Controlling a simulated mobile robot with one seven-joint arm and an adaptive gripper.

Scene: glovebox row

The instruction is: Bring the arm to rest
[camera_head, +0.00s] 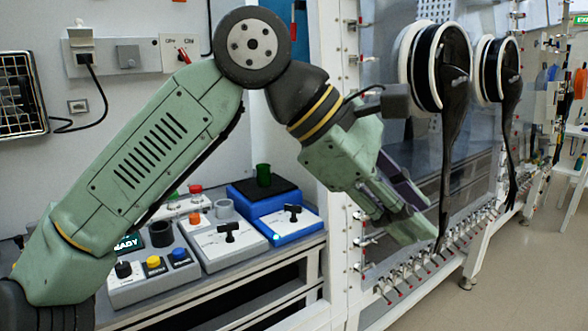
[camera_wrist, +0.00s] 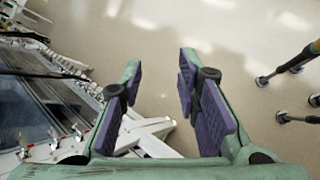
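My arm reaches across the head view from the lower left, bent at a dark round joint, with its end pointing down to the right. My gripper (camera_head: 422,222) hangs in front of the glovebox window, over the row of small valves. In the wrist view my gripper (camera_wrist: 158,92) has its two purple-padded fingers well apart, with nothing between them but floor and part of a white base. It is open and empty. From the head view alone, the gap between the fingers is hard to make out.
The glovebox (camera_head: 385,160) with black hanging gloves (camera_head: 450,150) stands close beside my gripper. Floor (camera_head: 530,270) at the right is clear.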

